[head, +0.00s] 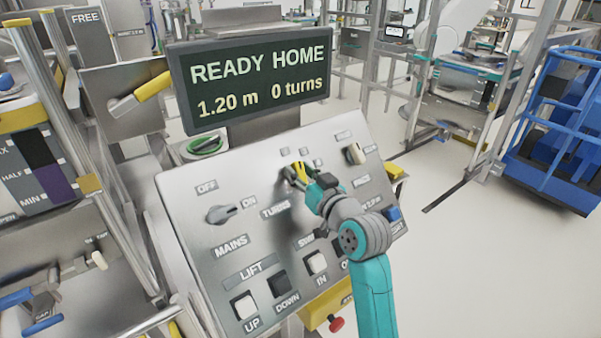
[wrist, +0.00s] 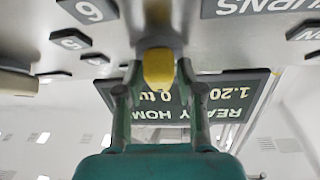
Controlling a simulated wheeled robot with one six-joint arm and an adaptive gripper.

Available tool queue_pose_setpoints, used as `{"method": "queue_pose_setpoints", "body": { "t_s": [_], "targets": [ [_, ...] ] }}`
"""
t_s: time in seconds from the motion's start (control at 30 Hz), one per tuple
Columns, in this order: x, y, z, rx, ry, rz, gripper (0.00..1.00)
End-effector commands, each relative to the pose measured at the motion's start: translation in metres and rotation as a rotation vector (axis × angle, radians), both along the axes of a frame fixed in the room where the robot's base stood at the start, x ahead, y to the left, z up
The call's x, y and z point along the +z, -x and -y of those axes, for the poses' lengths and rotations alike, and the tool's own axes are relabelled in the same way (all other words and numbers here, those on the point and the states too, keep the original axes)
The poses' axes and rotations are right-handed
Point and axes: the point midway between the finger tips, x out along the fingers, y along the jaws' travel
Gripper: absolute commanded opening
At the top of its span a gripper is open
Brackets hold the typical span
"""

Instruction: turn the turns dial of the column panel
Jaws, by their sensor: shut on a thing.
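The column panel (head: 185,200) is a tilted grey metal board in the head view. Its turns dial (head: 299,171), with a yellow part, sits in the upper middle, above and right of the TURNS label (head: 275,210), and is partly hidden by my gripper (head: 305,176). In the wrist view the dial's yellow end (wrist: 158,68) sits between the two fingers of my gripper (wrist: 160,85), which is shut on it. Number plates such as 6 (wrist: 88,9) and 5 (wrist: 71,39) show beside the dial. The display (head: 250,78) reads READY HOME, 1.20 m, 0 turns.
The panel also carries a mains switch (head: 221,214), lift UP (head: 245,307) and DOWN (head: 278,284) buttons, an IN button (head: 316,262) and another knob (head: 355,153). A red knob (head: 336,324) sits below. Open floor (head: 480,260) lies to the right, with a blue cage (head: 560,130) beyond.

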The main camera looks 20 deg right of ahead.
Motion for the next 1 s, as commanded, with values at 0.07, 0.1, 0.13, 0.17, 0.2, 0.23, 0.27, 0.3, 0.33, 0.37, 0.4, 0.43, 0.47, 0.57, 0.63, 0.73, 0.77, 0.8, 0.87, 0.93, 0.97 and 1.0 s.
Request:
{"method": "queue_pose_setpoints", "body": {
  "t_s": [0.07,0.1,0.13,0.17,0.2,0.23,0.27,0.3,0.33,0.37,0.4,0.43,0.47,0.57,0.63,0.73,0.77,0.8,0.87,0.93,0.97,1.0],
  "targets": [
    [-0.0018,0.0003,-0.0015,-0.035,-0.042,-0.018,0.02],
    [-0.002,0.0003,-0.0017,-0.055,-0.065,-0.026,0.02],
    [-0.002,0.0003,-0.0016,-0.071,-0.083,-0.032,0.02],
    [-0.0022,0.0002,-0.0013,-0.087,-0.101,-0.038,0.02],
    [-0.0022,0.0001,-0.001,-0.109,-0.124,-0.045,0.02],
    [-0.0023,0.0,-0.0011,-0.124,-0.142,-0.051,0.02],
    [-0.0024,0.0,-0.001,-0.139,-0.159,-0.058,0.02],
    [-0.0026,0.0,-0.0003,-0.16,-0.181,-0.065,0.02],
    [-0.0026,-0.0001,-0.0003,-0.175,-0.198,-0.07,0.02],
    [-0.0025,-0.0001,-0.0004,-0.189,-0.214,-0.076,0.02],
    [-0.0023,-0.0002,-0.0002,-0.207,-0.235,-0.081,0.02],
    [-0.0024,-0.0001,0.0002,-0.221,-0.25,-0.087,0.02],
    [-0.0025,-0.0001,0.0006,-0.235,-0.265,-0.092,0.02],
    [-0.0027,-0.0002,0.0008,-0.272,-0.307,-0.106,0.02],
    [-0.003,-0.0001,0.0014,-0.294,-0.333,-0.114,0.02],
    [-0.0037,0.0,0.0016,-0.318,-0.361,-0.125,0.02],
    [-0.0038,-0.0001,0.0017,-0.324,-0.367,-0.127,0.02],
    [-0.0039,-0.0001,0.0018,-0.331,-0.375,-0.13,0.02],
    [-0.004,-0.0001,0.0018,-0.338,-0.384,-0.133,0.02],
    [-0.0043,-0.0001,0.0019,-0.345,-0.391,-0.135,0.02],
    [-0.0044,0.0,0.0021,-0.348,-0.394,-0.136,0.02],
    [-0.0045,-0.0001,0.0022,-0.35,-0.395,-0.138,0.02]
  ]
}}
